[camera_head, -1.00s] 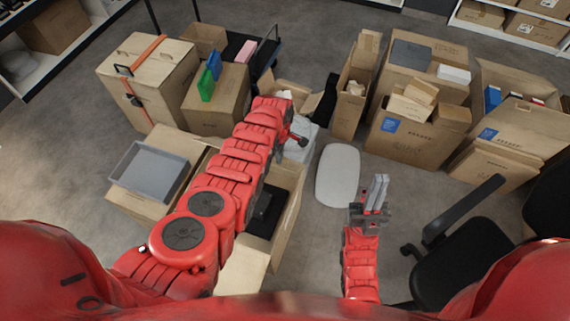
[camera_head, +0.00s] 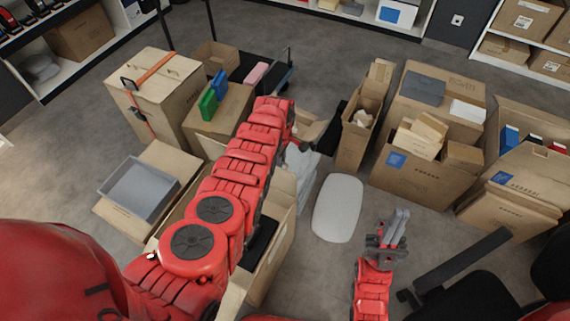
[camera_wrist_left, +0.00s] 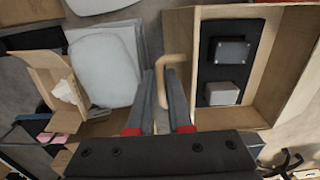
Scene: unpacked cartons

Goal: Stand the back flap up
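The open carton (camera_head: 274,262) stands on the floor in front of me, partly hidden under my left arm. The left wrist view shows its side wall (camera_wrist_left: 287,68) and a dark insert with grey pieces (camera_wrist_left: 228,58) inside. My left gripper (camera_head: 306,148) is beyond the carton's far end. In the left wrist view its two fingers (camera_wrist_left: 162,98) are apart. A narrow tan loop-like piece (camera_wrist_left: 176,58) shows at and between the fingers; I cannot tell if it is the back flap. My right gripper (camera_head: 397,226) is right of the carton, over the floor, touching nothing.
White slabs (camera_head: 302,168) lie behind the carton, and a pale rounded panel (camera_head: 337,208) lies right of it. A grey tray (camera_head: 140,188) sits on cardboard at left. Packed cartons (camera_head: 412,175) stand behind at right. A black chair (camera_head: 470,285) is near my right arm.

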